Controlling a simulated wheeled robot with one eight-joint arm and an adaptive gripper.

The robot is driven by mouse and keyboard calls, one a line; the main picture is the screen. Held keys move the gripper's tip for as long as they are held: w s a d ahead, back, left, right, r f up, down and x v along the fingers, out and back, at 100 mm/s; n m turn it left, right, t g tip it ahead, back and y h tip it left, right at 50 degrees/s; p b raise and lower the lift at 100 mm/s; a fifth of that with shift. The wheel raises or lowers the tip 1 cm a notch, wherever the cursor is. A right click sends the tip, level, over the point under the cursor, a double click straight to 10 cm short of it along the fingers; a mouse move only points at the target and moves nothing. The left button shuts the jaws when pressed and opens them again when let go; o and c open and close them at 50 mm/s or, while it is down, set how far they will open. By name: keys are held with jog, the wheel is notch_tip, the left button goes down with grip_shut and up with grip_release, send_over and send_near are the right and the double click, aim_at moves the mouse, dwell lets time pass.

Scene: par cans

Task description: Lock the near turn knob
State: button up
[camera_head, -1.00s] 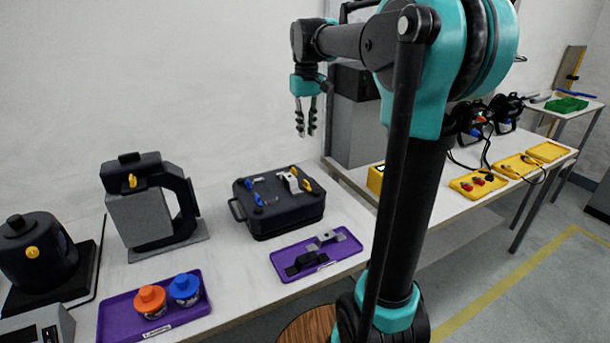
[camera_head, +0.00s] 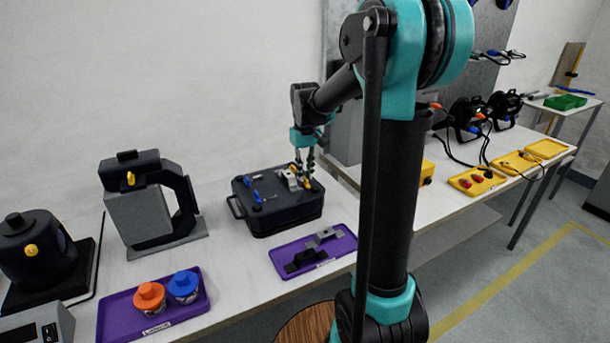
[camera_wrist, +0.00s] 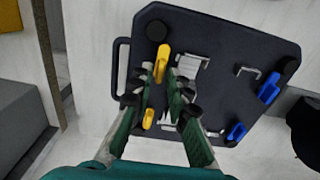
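A dark case (camera_head: 278,215) lies on the white bench. On its lid are yellow turn knobs and blue turn knobs. The blue knobs (camera_wrist: 269,88) (camera_wrist: 236,132) are on the opposite side. Grey metal brackets (camera_wrist: 190,66) sit beside the yellow ones. My gripper (camera_head: 304,176) points down over the right end of the lid; it shows open in the wrist view (camera_wrist: 161,75). Contact with a knob cannot be told.
A purple tray (camera_head: 340,248) with grey and black parts lies in front of the case. Another purple tray (camera_head: 182,322) holds an orange and a blue capped jar. A grey-and-black device (camera_head: 140,215) stands left. A grey box stands behind my arm.

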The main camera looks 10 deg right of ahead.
jog(key=shift+f, duration=0.55)
grip_shut()
